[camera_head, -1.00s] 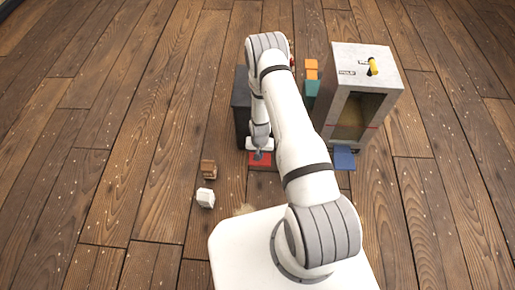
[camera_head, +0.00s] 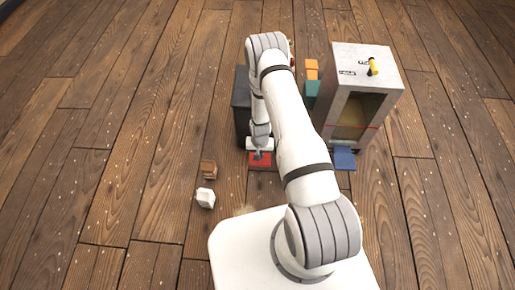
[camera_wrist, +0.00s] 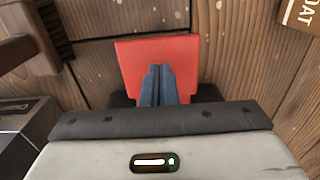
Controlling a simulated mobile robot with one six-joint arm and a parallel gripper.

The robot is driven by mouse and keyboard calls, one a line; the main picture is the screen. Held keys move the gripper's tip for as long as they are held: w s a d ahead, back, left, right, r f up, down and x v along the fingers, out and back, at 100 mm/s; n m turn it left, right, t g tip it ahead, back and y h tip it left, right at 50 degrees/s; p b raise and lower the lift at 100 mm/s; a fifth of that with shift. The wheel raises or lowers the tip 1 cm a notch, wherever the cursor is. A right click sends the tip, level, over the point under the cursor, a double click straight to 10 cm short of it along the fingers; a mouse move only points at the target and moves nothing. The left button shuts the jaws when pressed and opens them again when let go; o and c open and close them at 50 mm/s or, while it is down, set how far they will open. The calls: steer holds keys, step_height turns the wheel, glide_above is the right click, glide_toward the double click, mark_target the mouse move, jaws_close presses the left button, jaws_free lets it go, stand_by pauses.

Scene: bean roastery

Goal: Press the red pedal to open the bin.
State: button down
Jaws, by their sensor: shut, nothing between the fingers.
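The red pedal (camera_head: 265,162) lies low at the foot of a dark bin (camera_head: 241,103) in the head view. My arm hides part of the bin, and I cannot see its lid clearly. In the wrist view the pedal (camera_wrist: 158,52) is a flat red plate with a dark part below it. My gripper (camera_wrist: 158,70) is shut and empty, its blue-grey fingertips over the middle of the plate. In the head view my gripper (camera_head: 258,156) is at the pedal. I cannot tell whether the tips touch it.
A grey cabinet (camera_head: 345,62) with a yellow-tipped lever (camera_head: 373,66) stands to the right, a blue pedal (camera_head: 344,159) at its foot. Orange (camera_head: 311,67) and teal (camera_head: 311,88) boxes sit behind. A brown block (camera_head: 209,169) and white block (camera_head: 205,198) lie left. Floor further left is clear.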

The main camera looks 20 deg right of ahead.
steer(key=shift+f, duration=0.1)
steer(key=shift+f+b, duration=1.2)
steer(key=shift+f, duration=0.35)
steer(key=shift+f+b, duration=0.8)
steer(key=shift+f, duration=0.05)
step_height(320, 180, up, 9)
steer(key=p, duration=0.6)
steer(key=shift+r, duration=0.15)
